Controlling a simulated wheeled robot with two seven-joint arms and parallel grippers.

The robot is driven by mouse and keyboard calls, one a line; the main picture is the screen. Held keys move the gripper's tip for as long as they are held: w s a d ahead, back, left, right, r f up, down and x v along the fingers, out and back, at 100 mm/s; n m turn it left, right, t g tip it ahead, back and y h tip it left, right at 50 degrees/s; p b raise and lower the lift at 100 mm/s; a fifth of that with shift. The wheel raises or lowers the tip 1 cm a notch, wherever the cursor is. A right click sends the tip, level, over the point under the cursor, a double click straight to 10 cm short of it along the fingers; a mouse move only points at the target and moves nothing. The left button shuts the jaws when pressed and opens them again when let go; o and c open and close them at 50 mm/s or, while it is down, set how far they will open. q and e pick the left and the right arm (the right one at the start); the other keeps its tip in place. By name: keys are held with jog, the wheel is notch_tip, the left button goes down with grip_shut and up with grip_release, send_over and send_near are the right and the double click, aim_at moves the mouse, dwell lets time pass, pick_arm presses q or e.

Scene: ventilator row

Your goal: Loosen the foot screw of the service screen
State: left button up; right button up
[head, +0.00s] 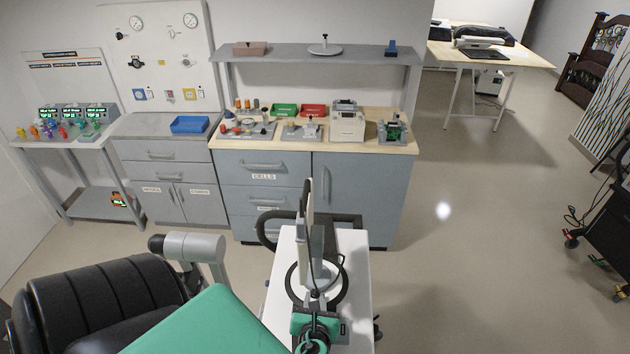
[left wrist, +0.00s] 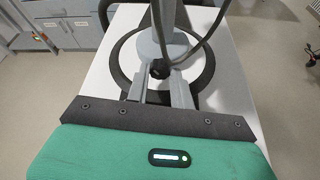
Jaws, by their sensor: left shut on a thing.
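The service screen (head: 306,195) stands nearly edge-on in the head view, on a grey post above a round foot with a dark ring (head: 344,290). In the left wrist view the grey post and its foot (left wrist: 150,48) stand inside the dark ring (left wrist: 205,75). The foot screw, a small black knob (left wrist: 160,70), is low on the front of the foot. My left gripper (head: 317,296) is at the foot, its two grey fingers (left wrist: 162,78) shut on the knob. The fingers partly hide the knob. My right gripper is not in view.
The foot stands on a white cart top (head: 352,249) with a dark handle (head: 268,226). A dark cable (left wrist: 205,35) hangs beside the post. A grey cabinet (head: 355,195) with devices on top stands behind.

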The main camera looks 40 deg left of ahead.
pick_arm(q)
jog(key=o, duration=0.7)
jog(key=shift+f, duration=0.1)
jog(key=shift+c, duration=0.2)
jog(key=shift+o, duration=0.2)
jog(key=shift+w+a, duration=0.1)
jog(key=shift+a, duration=0.05)
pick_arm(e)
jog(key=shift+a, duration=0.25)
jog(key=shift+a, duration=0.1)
pick_arm(q)
jog(key=b+v, duration=0.4)
jog(key=v, duration=0.9)
jog(key=shift+f+b, duration=0.1)
jog(key=shift+b, duration=0.25)
jog(key=shift+s+d+r, duration=0.2)
jog(key=shift+d+r, duration=0.05)
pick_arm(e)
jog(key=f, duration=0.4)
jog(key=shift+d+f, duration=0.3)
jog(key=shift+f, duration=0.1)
